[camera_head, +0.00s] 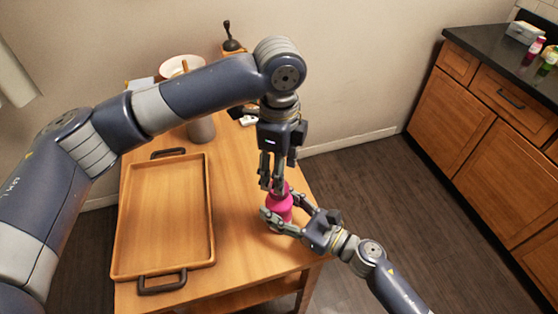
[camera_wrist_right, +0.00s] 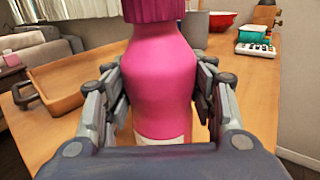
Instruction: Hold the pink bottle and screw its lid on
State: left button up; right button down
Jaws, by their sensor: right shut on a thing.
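The pink bottle (camera_head: 280,207) stands upright near the right edge of the wooden table, and its body fills the middle of the right wrist view (camera_wrist_right: 160,75). My right gripper (camera_head: 275,219) is shut on the bottle's body, with a finger on each side. The darker pink ribbed lid (camera_wrist_right: 152,9) sits at the bottle's top, cut off by the frame's upper edge. My left gripper (camera_head: 272,188) points straight down at the bottle's top, its fingertips around or right beside the lid. Its fingers hide much of the lid, and I cannot tell whether they grip it.
A wooden tray (camera_head: 165,220) with dark handles lies empty on the table (camera_head: 245,262), left of the bottle. A grey vessel (camera_head: 201,130) and other items stand at the back. A red bowl (camera_wrist_right: 222,20) shows in the wrist view. A dark counter (camera_head: 500,58) is at far right.

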pick_arm(q)
jog(key=n, duration=0.2)
jog(key=r+n, duration=0.1)
jog(key=n, duration=0.2)
jog(key=shift+r+n, duration=0.15)
jog(key=shift+n, duration=0.15)
jog(key=n, duration=0.3)
jog(key=r+n, duration=0.1)
jog(key=n, duration=0.2)
jog(key=shift+r+n, duration=0.2)
jog(key=shift+n, duration=0.1)
jog(key=shift+f, duration=0.1)
jog(key=shift+f, duration=3.9)
jog(key=c, duration=1.1)
